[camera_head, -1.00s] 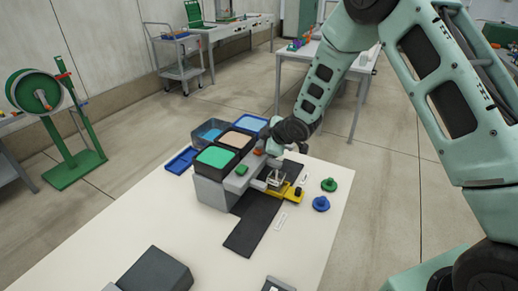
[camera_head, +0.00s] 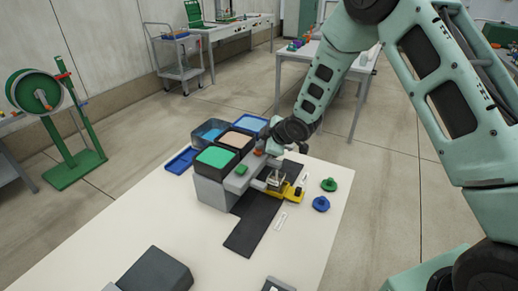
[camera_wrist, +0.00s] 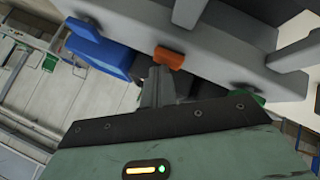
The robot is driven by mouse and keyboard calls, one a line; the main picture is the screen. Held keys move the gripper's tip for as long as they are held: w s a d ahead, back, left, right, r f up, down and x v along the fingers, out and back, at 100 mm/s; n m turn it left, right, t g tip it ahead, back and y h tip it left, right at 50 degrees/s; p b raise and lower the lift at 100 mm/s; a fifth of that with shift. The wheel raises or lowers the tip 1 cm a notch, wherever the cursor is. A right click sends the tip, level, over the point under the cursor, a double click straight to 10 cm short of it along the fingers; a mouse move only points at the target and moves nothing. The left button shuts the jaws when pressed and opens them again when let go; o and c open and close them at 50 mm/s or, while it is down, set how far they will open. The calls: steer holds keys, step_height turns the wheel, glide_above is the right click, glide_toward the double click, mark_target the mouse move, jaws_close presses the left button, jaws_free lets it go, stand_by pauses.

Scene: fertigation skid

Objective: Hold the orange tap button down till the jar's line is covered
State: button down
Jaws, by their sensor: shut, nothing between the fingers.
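The orange tap button (camera_head: 258,152) is on the grey dispenser block (camera_head: 212,190), below the peach-filled tank (camera_head: 236,138). It also shows close up in the wrist view (camera_wrist: 168,58). My gripper (camera_wrist: 160,72) is shut and empty, with its tips at or very near the button's edge; I cannot tell how far the button is pressed. In the head view my gripper is mostly hidden beside the block. The small clear jar (camera_head: 275,179) stands at the yellow holder (camera_head: 291,194) in front of the block. Its line and liquid level are too small to read.
A green button (camera_head: 241,170) is on the same block. Green-filled (camera_head: 215,157) and blue-filled (camera_head: 250,123) tanks flank the peach one. A green knob (camera_head: 329,185) and a blue knob (camera_head: 321,204) lie at the right.

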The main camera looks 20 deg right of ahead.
steer(key=shift+r, duration=0.1)
stand_by(0.7)
steer(key=shift+r+p, duration=0.65)
steer(key=shift+r, duration=0.25)
steer(key=shift+r, duration=0.1)
step_height(320, 180, up, 5)
steer(key=p, duration=0.3)
